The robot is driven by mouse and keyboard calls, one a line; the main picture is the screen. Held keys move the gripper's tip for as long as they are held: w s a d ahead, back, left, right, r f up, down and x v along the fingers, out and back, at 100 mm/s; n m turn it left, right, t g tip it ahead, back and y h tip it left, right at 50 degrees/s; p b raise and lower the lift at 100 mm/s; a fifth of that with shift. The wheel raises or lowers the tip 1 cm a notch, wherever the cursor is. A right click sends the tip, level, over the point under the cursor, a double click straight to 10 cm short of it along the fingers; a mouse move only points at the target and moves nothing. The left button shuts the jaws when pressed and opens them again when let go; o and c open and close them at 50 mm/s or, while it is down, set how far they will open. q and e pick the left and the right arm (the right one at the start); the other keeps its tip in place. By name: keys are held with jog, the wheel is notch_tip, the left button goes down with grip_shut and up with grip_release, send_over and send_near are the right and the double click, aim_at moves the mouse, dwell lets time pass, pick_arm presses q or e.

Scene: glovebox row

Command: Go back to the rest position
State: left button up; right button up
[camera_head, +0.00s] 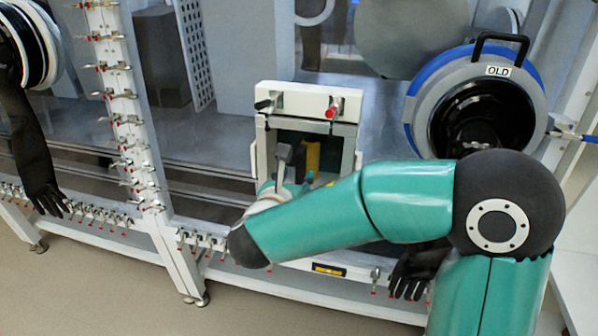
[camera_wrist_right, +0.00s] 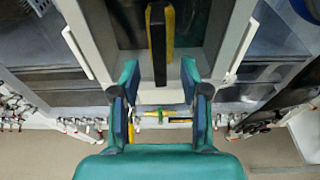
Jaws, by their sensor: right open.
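My right arm reaches in from the right in the head view, bent across the front of the glovebox. My right gripper (camera_head: 294,178) is at the open front of a white box-like hatch (camera_head: 289,98), partly hidden by my forearm. In the right wrist view its two fingers (camera_wrist_right: 159,80) stand wide apart with nothing held between them. A yellow and black upright part (camera_head: 313,154) is inside the hatch; it also shows beyond the fingertips in the right wrist view (camera_wrist_right: 159,40). My left gripper is not in view.
A round port with a blue ring and an "OLD" label (camera_head: 498,71) is above my right arm. A black glove (camera_head: 415,268) hangs below my forearm, and another black glove (camera_head: 33,150) hangs at the far left. Clamps line the frame posts. The floor in front (camera_head: 100,290) is clear.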

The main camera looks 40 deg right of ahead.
jog(key=v, duration=0.8)
jog(key=s+a+f+m+g+y, duration=0.3)
jog(key=f+m, duration=0.6)
jog(key=f, duration=0.5)
jog(key=s+a+f+m+g+y, duration=0.3)
jog(key=s+a+f+m+y, duration=0.2)
jog(key=f+m, duration=0.5)
jog(key=s+a+f+m+g+y, duration=0.3)
jog(key=s+f+m+y, duration=0.4)
jog(key=f, duration=1.3)
jog(key=shift+a+f+m, duration=0.15)
jog(key=shift+a+m, duration=0.6)
jog(key=shift+m, duration=0.45)
jog(key=shift+s, duration=0.15)
